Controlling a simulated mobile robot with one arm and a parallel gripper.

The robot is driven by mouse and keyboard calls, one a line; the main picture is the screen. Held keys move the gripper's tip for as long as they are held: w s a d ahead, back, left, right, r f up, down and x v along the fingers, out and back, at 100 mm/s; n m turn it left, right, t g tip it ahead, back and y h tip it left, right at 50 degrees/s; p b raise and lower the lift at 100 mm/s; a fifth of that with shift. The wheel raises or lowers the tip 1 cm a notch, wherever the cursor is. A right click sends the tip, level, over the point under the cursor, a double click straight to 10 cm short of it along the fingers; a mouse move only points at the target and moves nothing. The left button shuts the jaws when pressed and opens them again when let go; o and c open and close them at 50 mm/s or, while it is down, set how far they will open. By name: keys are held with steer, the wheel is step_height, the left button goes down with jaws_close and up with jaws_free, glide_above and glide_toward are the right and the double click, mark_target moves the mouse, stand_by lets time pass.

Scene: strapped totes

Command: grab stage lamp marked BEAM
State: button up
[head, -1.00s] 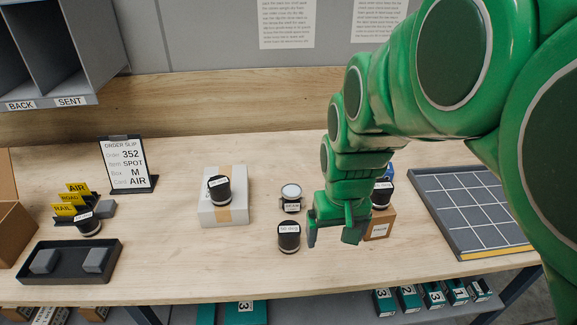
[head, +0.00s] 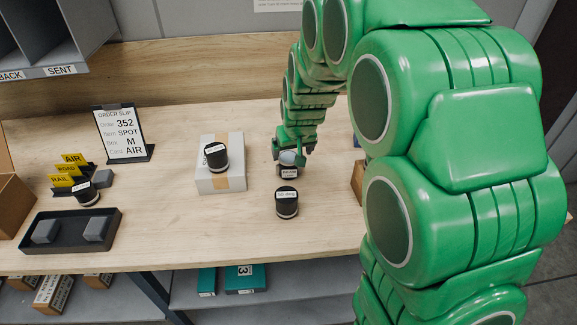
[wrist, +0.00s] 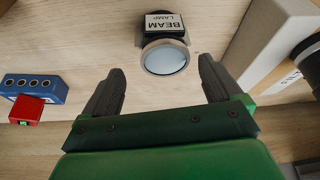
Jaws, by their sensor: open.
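The stage lamp marked BEAM (wrist: 164,45) lies on the wooden table in the wrist view, with its label and round glass lens showing. It also shows in the head view (head: 288,172), partly covered by my gripper. My gripper (wrist: 160,80) is open, with one finger to each side just short of the lamp's lens end. The lamp lies ahead of the fingertips, centred in the gap. Nothing is between the fingers. In the head view my gripper (head: 291,152) is right at the lamp.
A black labelled cylinder (head: 287,203) stands close in front of the lamp. A white strapped box (head: 206,180) with another black cylinder on top (head: 216,157) is to the left. In the wrist view a blue block (wrist: 36,88) and a red block (wrist: 27,111) lie at the left.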

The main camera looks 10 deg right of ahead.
steer(key=shift+w+f, duration=0.3)
steer(key=shift+x, duration=0.9)
steer(key=shift+s+a+x, duration=0.1)
steer(key=shift+s+x, duration=0.05)
steer(key=shift+x, duration=0.75)
steer(key=shift+s+a+x, duration=0.15)
steer(key=shift+x, duration=0.8)
steer(key=shift+s+a+x, duration=0.1)
steer(key=shift+x, duration=0.8)
steer(key=shift+f, duration=0.1)
steer(key=c, duration=1.2)
